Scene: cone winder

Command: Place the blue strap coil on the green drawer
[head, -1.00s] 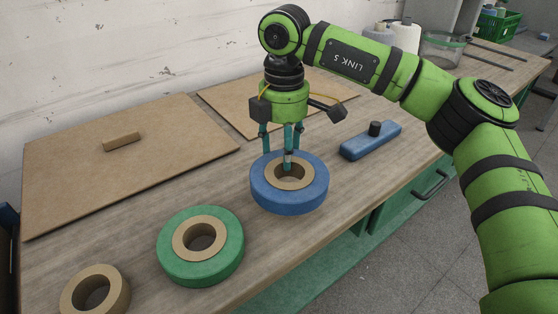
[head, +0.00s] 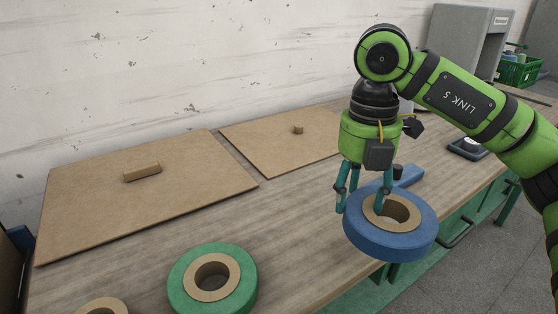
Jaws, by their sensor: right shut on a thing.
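The blue strap coil (head: 418,242) has a tan cardboard core and hangs over the front edge of the bench, at the right of the head view. My right gripper (head: 364,207) points down and is shut on its wall, with fingers at the left outer side and in the core hole. The coil looks roughly level. The green drawer (head: 474,214) is under the bench top at the right, with a dark bar handle; the coil and bench edge hide part of it. My left gripper is not in view.
A green coil (head: 180,292) and a tan ring (head: 103,306) lie on the bench (head: 290,225) at front left. Two brown boards (head: 90,205) (head: 265,150) lie behind. A blue tool (head: 408,178) lies behind the held coil. A green crate (head: 520,72) stands far right.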

